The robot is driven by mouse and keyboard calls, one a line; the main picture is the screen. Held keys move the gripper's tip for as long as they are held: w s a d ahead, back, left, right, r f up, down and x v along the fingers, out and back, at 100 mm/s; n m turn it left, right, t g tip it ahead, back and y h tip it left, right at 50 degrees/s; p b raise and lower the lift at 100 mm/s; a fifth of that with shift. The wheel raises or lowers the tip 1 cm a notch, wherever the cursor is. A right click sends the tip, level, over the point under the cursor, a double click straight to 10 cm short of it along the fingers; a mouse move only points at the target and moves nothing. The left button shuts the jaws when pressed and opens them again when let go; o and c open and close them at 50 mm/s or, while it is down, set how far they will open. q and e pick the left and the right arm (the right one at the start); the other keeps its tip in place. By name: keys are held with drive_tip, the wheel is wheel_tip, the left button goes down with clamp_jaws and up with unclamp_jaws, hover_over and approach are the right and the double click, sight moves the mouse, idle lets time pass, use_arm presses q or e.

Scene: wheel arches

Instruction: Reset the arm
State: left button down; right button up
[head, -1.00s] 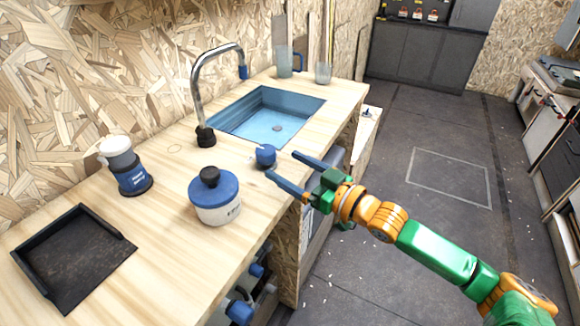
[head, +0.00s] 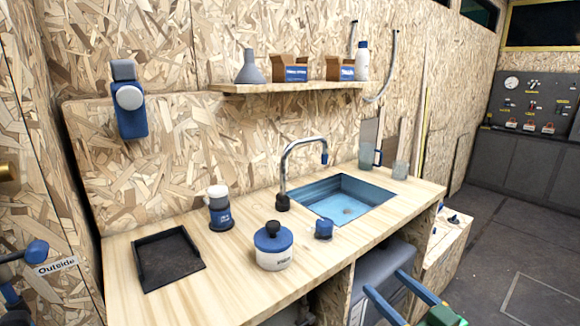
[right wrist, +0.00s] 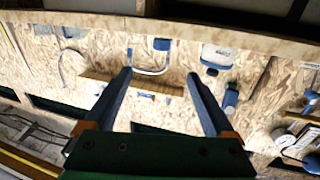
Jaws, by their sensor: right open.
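My right gripper (head: 395,294) is at the bottom right of the head view, in front of the counter's front edge. Its two blue fingers are spread apart with nothing between them. It also shows in the right wrist view (right wrist: 158,85), open and empty, with the wooden wall and shelf beyond it. My left gripper is in neither view. The small blue object (head: 324,229) stands on the counter in front of the sink, apart from the gripper.
The wooden counter (head: 225,272) holds a black tray (head: 150,288), a white-and-blue dispenser (head: 219,208), a blue-lidded jar (head: 273,248) and a blue sink (head: 352,203) with a tall faucet (head: 300,150). A shelf (head: 300,87) hangs above. Open floor (head: 490,245) lies at right.

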drive_tip(key=d+f+m+g+h+p, duration=0.25)
drive_tip(key=d+f+h, duration=0.35)
drive_tip(key=f, duration=0.9)
drive_tip(key=s+d+f+m+g+h+p, duration=0.1)
drive_tip(key=s+f+g, duration=0.1)
drive_tip(key=s+f, duration=0.45)
drive_tip(key=s+d+f+m+g+h+p, duration=0.1)
drive_tip(key=s+d+f+g, duration=0.15)
drive_tip(key=f, duration=0.65)
use_arm(q)
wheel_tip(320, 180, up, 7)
drive_tip(key=p, duration=0.2)
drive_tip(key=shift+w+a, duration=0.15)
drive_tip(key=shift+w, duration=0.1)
use_arm(e)
drive_tip(key=s+a+f+g, duration=0.2)
drive_tip(key=s+a+f, duration=0.1)
drive_tip(key=s, duration=0.7)
drive_tip(key=s+a+f+n+g, duration=0.1)
drive_tip(key=s+a+f+g, duration=0.2)
drive_tip(key=s, duration=0.7)
drive_tip(key=s+a+f+n+g, duration=0.1)
drive_tip(key=s+a+f+g, duration=0.2)
drive_tip(key=s+f, duration=0.3)
drive_tip(key=s+a, duration=0.1)
drive_tip(key=s, duration=0.2)
drive_tip(key=shift+s+f, duration=0.4)
